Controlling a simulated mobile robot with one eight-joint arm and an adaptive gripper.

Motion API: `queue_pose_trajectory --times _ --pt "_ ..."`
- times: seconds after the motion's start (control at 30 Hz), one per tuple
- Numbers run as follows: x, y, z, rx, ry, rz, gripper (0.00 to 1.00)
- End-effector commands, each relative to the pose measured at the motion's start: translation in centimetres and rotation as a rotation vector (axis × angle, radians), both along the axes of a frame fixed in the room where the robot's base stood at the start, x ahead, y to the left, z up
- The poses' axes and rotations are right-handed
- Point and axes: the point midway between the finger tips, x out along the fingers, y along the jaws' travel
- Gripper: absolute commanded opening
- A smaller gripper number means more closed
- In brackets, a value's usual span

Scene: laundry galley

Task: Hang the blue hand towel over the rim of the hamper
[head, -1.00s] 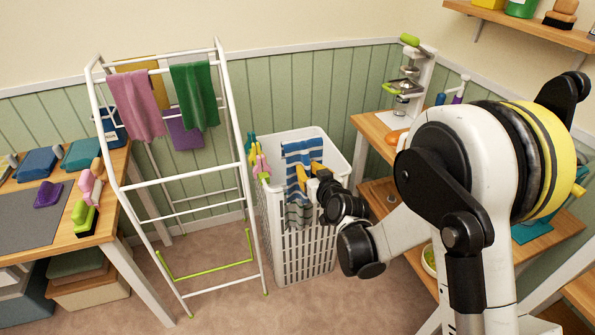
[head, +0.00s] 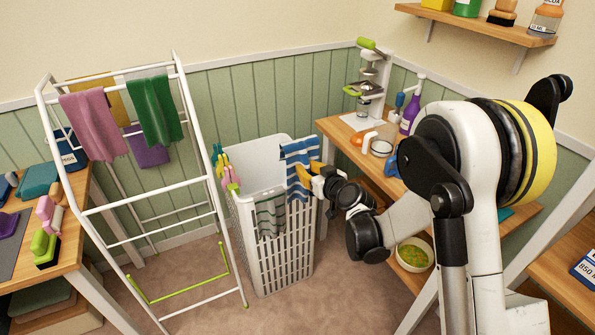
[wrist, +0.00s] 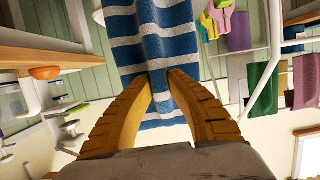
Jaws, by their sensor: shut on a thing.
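The blue hand towel (head: 299,154), with white stripes, hangs from my gripper (head: 302,174) near the right side of the hamper (head: 290,248). My gripper is shut on it; the wrist view shows the yellow fingers (wrist: 160,82) pinching the striped towel (wrist: 158,50). The hamper is white with slatted walls and an open top. In the head view the towel overlaps its right rim. I cannot tell whether it touches the rim. A grey-green striped cloth (head: 270,216) hangs over the hamper's front rim, left of the blue towel.
Clothespins (head: 225,170) sit at the hamper's left rim. A white drying rack (head: 180,75) with pink, green, yellow and purple cloths stands to the left.

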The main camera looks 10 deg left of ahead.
Motion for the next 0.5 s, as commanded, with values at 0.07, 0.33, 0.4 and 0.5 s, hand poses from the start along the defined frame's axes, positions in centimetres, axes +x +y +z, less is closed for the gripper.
queue_pose_trajectory --times 0.07,0.33,0.4,0.5 --pt "0.5 -0.8 0.0 0.000 0.000 -0.002 0.00" --pt "1.8 -3.1 0.0 0.000 0.000 -0.003 0.00" --pt "2.2 -3.7 0.0 0.000 0.000 -0.002 0.00" --pt "2.7 -4.6 0.0 0.000 -0.001 -0.002 0.00"
